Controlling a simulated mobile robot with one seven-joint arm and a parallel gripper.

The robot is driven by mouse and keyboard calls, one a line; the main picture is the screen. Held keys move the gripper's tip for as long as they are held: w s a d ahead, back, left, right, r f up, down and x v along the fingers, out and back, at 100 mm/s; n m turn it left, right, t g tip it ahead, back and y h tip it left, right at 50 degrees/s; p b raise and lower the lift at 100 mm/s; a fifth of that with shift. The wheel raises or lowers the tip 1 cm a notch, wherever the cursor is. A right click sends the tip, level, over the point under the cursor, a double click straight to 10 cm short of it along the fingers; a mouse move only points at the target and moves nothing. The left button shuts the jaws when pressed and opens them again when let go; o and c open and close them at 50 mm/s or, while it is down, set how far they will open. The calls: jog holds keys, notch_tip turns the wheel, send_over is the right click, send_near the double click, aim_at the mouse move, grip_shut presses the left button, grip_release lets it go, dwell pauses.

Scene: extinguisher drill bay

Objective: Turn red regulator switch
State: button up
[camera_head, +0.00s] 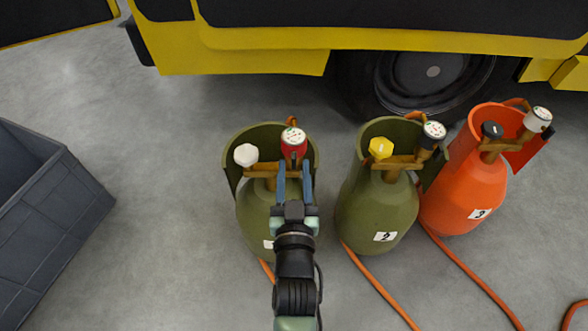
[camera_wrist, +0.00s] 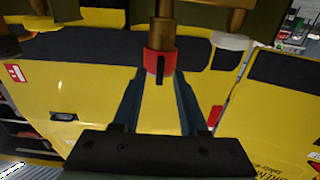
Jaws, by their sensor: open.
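The red regulator switch (camera_head: 293,151) sits under a white-faced gauge (camera_head: 293,136) on the left green cylinder (camera_head: 252,215). In the wrist view the red switch (camera_wrist: 153,62) has a dark bar on its face and is mounted on a brass pipe (camera_wrist: 162,30). My gripper (camera_head: 294,165) is open at the cylinder's top, with its two blue fingers pointing toward the switch. In the wrist view my gripper (camera_wrist: 160,78) has one finger on each side of the switch, near the tips. I cannot tell whether either finger touches it. My arm hides part of the cylinder.
A white knob (camera_head: 246,155) is left of the switch, inside the cylinder's collar (camera_head: 233,172). A second green cylinder (camera_head: 372,210) and an orange cylinder (camera_head: 462,190) stand to the right. Orange hoses (camera_head: 380,287) cross the floor. A yellow vehicle (camera_head: 240,62) is behind; a grey bin (camera_head: 60,215) is left.

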jog(key=shift+w, duration=0.75)
jog(key=shift+c, duration=0.3)
grip_shut()
